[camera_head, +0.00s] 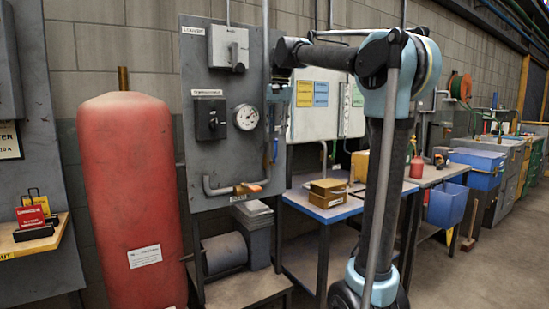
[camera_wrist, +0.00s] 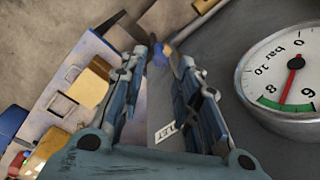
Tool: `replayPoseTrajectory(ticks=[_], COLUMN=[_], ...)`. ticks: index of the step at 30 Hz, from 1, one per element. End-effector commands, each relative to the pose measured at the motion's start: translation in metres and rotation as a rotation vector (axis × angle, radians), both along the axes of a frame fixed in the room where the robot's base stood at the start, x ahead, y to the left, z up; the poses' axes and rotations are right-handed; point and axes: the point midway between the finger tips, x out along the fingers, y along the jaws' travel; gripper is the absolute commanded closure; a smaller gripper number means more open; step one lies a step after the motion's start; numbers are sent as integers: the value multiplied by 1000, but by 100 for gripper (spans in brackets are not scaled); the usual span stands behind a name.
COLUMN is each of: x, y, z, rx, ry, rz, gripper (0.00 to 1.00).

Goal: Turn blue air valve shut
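A small blue piece (camera_wrist: 160,54), which looks like the blue valve's handle, shows in the wrist view just beyond and between my fingertips. In the head view my gripper (camera_head: 271,153) hangs pointing down in front of the right edge of the grey panel (camera_head: 222,150). A brass-orange fitting (camera_head: 248,188) on the low pipe lies below and left of it. My gripper also shows in the wrist view (camera_wrist: 163,56), with its two fingers apart and nothing clearly held. I cannot tell whether a finger touches the blue piece. The handle's angle is too small to read.
A round gauge (camera_wrist: 295,78) is close on the right in the wrist view; it sits on the panel in the head view (camera_head: 246,117). A red tank (camera_head: 130,205) stands left.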

Motion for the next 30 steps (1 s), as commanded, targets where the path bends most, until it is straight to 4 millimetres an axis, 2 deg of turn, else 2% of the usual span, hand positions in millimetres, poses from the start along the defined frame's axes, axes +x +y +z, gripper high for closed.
replayPoseTrajectory(ticks=[3,15,21,30], x=[0,2,3,3], y=[1,6,7,8], z=[-21,-86,-104,-110], rx=[0,0,0,0], ry=[0,0,0,0], rz=[0,1,0,0], gripper=[70,70,70,70])
